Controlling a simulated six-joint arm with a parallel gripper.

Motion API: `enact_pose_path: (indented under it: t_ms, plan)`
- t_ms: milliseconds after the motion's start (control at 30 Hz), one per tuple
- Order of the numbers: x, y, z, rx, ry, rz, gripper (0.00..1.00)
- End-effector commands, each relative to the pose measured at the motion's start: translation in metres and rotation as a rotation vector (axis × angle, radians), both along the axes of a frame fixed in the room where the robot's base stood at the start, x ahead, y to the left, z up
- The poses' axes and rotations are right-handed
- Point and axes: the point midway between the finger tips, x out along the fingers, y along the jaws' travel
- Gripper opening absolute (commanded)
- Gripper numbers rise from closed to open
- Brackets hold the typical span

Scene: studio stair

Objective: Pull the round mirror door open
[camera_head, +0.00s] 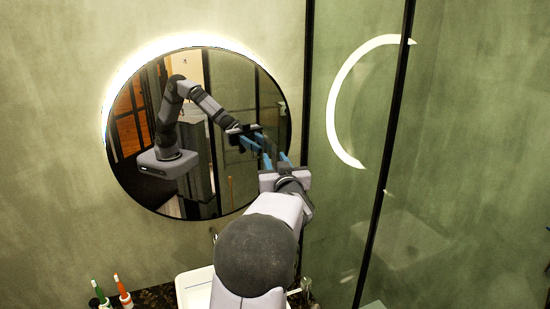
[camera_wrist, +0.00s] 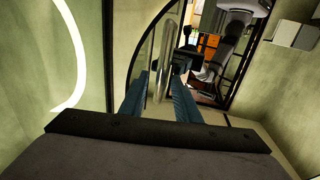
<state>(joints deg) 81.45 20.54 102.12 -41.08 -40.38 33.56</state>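The round mirror door (camera_head: 205,85) hangs on the wall with a dark rim and a glow along its left and top edge. My gripper (camera_head: 274,158) is at its right side, with blue fingers pointing at the mirror; a reflection of my arm shows in the glass. In the wrist view, the mirror door's curved dark edge (camera_wrist: 133,62) is close ahead. A silvery upright bar handle (camera_wrist: 162,62) stands between the fingertips of my gripper (camera_wrist: 161,80). The fingers are apart, one on each side of the bar. Firm contact with it cannot be made out.
A black-framed glass panel (camera_head: 338,215) stands close to the right of my gripper. It reflects a bright arc of light.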

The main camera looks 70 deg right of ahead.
Motion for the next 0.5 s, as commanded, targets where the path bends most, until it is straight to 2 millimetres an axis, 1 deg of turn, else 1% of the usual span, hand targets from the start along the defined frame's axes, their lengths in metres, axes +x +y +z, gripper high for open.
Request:
enact_pose_path:
  t_ms: [300,367,400,433,500]
  plan:
    - [0.0011,-0.0015,-0.0003,0.0,0.0,0.0,0.29]
    - [0.0011,-0.0014,-0.0003,0.0,0.0,0.0,0.15]
    - [0.0011,-0.0014,-0.0003,0.0,0.0,0.0,0.06]
    - [0.0011,-0.0014,-0.0003,0.0,0.0,0.0,0.0]
    - [0.001,-0.0014,-0.0002,0.0,0.0,0.0,0.0]
